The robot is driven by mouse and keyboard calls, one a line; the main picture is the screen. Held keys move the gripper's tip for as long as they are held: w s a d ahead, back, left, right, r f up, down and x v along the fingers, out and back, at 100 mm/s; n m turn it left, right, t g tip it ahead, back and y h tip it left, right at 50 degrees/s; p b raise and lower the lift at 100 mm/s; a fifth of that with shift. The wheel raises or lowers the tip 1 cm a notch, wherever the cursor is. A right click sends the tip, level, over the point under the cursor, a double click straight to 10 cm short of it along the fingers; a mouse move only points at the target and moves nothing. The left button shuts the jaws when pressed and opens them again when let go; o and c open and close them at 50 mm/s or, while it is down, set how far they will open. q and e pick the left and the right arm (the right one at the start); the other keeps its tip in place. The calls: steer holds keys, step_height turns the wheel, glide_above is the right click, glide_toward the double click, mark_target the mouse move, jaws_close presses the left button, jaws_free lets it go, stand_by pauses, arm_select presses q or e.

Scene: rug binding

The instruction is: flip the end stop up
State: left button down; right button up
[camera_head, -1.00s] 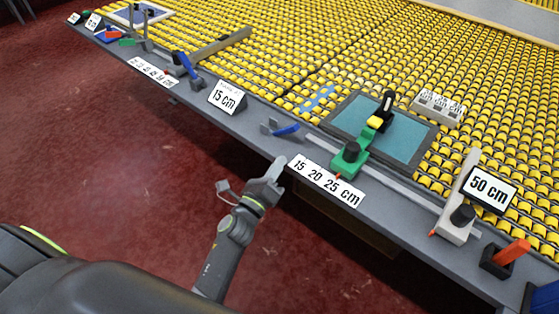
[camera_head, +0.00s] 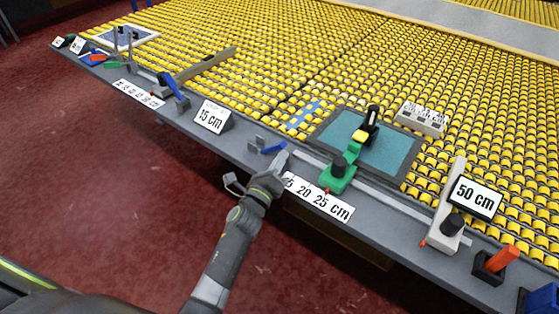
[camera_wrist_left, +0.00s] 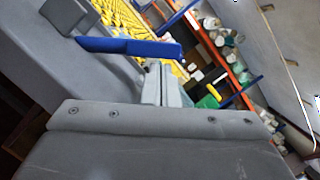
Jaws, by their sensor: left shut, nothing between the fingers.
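The end stop is a blue flap (camera_head: 273,147) on a grey bracket (camera_head: 256,144) at the table's front edge, left of the green slider. It lies low, nearly flat. In the left wrist view the blue flap (camera_wrist_left: 130,47) reaches right from its bracket (camera_wrist_left: 70,15). My left gripper (camera_head: 281,159) is shut and empty, with its tips just in front of the flap's right end. In the left wrist view its fingers (camera_wrist_left: 160,85) show just below that end; I cannot tell whether they touch. My right gripper is not in view.
A green slider (camera_head: 340,175) with a black knob stands on the rail to the right. Near it are a scale label (camera_head: 318,198) and a "50 cm" sign (camera_head: 475,198). A "15 cm" sign (camera_head: 212,117) stands to the left. Yellow rollers (camera_head: 290,65) fill the table behind.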

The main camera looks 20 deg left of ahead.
arm_select(q)
steer(key=shift+r, duration=0.1)
steer(key=shift+w+a+r+n+p, duration=0.15)
steer(key=shift+r+n+p, duration=0.2)
steer(key=shift+n+p, duration=0.25)
steer(key=shift+r, duration=0.1)
steer(key=shift+a+r+p, duration=0.1)
steer(key=shift+r+p, duration=0.25)
steer(key=shift+p, duration=0.25)
steer(key=r+n+p, duration=0.1)
steer(key=p, duration=0.1)
steer(key=a+r+n+p, duration=0.1)
steer(key=n+p, duration=0.1)
steer(key=a+r+n+y+p, duration=0.1)
steer(key=p, duration=0.1)
steer(key=shift+w+a+r+g, duration=0.15)
steer(key=shift+w+r+g, duration=0.1)
steer(key=shift+w+g, duration=0.15)
steer(key=w+a+r+n+g+p, duration=0.1)
steer(key=w+a+n+p, duration=0.3)
steer(key=a+n+p, duration=0.3)
steer(key=shift+w+a+n+g+y+p, duration=0.25)
steer(key=shift+a+p, duration=0.35)
steer(key=shift+a, duration=1.9)
steer(key=shift+s+r, duration=0.1)
